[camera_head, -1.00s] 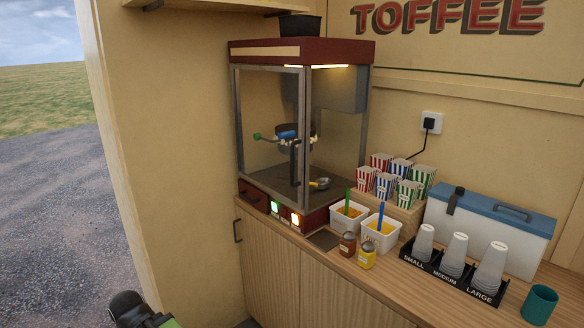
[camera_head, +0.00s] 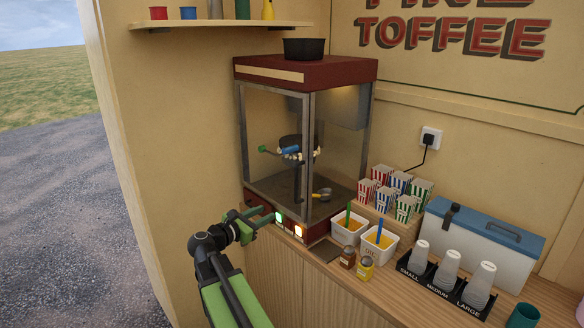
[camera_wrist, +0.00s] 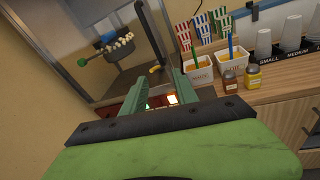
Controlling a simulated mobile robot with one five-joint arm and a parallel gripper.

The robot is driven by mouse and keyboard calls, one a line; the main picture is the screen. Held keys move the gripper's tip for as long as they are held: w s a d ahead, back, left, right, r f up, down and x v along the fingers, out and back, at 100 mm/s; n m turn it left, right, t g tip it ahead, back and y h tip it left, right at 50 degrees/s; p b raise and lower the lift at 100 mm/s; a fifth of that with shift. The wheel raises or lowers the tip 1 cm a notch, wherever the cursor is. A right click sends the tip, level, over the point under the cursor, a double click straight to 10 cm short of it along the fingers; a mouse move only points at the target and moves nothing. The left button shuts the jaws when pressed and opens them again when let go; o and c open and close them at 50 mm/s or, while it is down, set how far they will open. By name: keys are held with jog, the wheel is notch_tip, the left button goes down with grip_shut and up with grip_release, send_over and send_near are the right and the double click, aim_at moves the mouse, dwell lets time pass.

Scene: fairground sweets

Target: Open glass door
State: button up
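The popcorn machine (camera_head: 305,73) stands on the counter against the wall, with a dark red top and base. Its glass door (camera_head: 272,115) is the front pane between two grey metal posts and looks shut. A dark upright handle (camera_head: 297,182) shows near the door's right edge. In the wrist view, the grey door post (camera_wrist: 150,40) runs up beyond the fingers. My gripper (camera_head: 262,214) is low in front of the machine's base, left of the lit switches. In the wrist view my gripper (camera_wrist: 157,82) has its fingers apart, with nothing between them.
A kettle (camera_head: 292,145) with popcorn hangs inside the machine. Two white tubs (camera_head: 377,243), two small jars (camera_head: 364,269) and striped boxes (camera_head: 403,184) stand close on its right. A cup rack (camera_head: 437,282) and cool box (camera_head: 478,250) are farther right. A shelf (camera_head: 190,24) hangs above left.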

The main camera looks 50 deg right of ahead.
notch_tip(320, 180, up, 4)
jog(key=d+n+h, duration=0.1)
jog(key=n, duration=0.1)
send_over(296, 200)
jog(key=shift+w+d+f, duration=0.1)
jog(key=shift+w+d, duration=0.2)
grip_shut()
dwell(1.2)
